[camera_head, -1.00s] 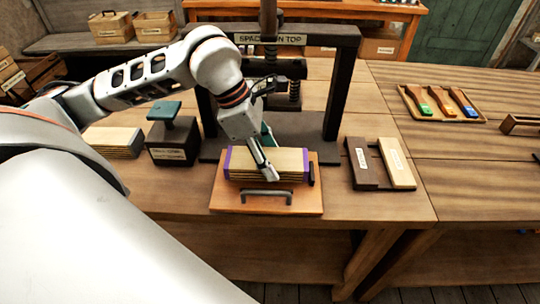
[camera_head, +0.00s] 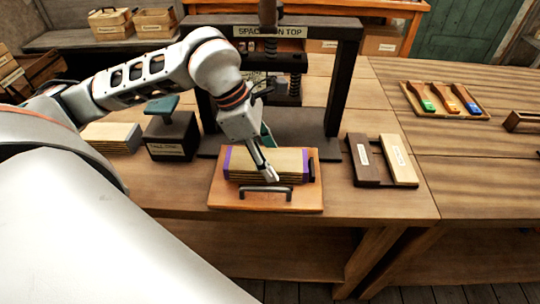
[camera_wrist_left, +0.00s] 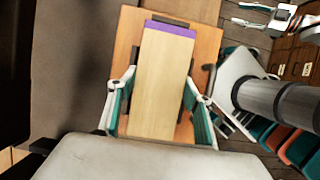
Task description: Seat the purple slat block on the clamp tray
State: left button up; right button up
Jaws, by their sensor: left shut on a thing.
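The purple slat block (camera_head: 275,161), a stack of pale wooden slats with purple ends, lies lengthwise over the orange-brown clamp tray (camera_head: 222,195). In the left wrist view the block (camera_wrist_left: 160,90) lies between my left gripper's fingers (camera_wrist_left: 158,108), which are shut on its long sides. My left gripper (camera_head: 268,170) hides part of the block in the head view. Whether the block's underside rests fully on the tray is hidden. A dark stop (camera_head: 311,172) stands at the block's right end. My right gripper (camera_wrist_left: 252,15) shows small in the left wrist view, its fingers apart.
The dark press frame (camera_head: 341,95) stands behind the tray. A black box with a green-topped handle (camera_head: 172,140) and a slat stack (camera_head: 110,138) are left. Dark (camera_head: 362,160) and pale (camera_head: 398,160) bars lie right. A brush tray (camera_head: 445,100) is farther right.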

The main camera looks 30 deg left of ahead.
pick_arm(q)
jog(key=shift+f, duration=0.1)
jog(key=o, duration=1.4)
jog(key=v, duration=1)
jog(key=shift+r, duration=0.35)
jog(key=shift+s+a+r, duration=0.2)
jog(key=shift+a+r, duration=0.05)
jog(key=shift+r, duration=0.35)
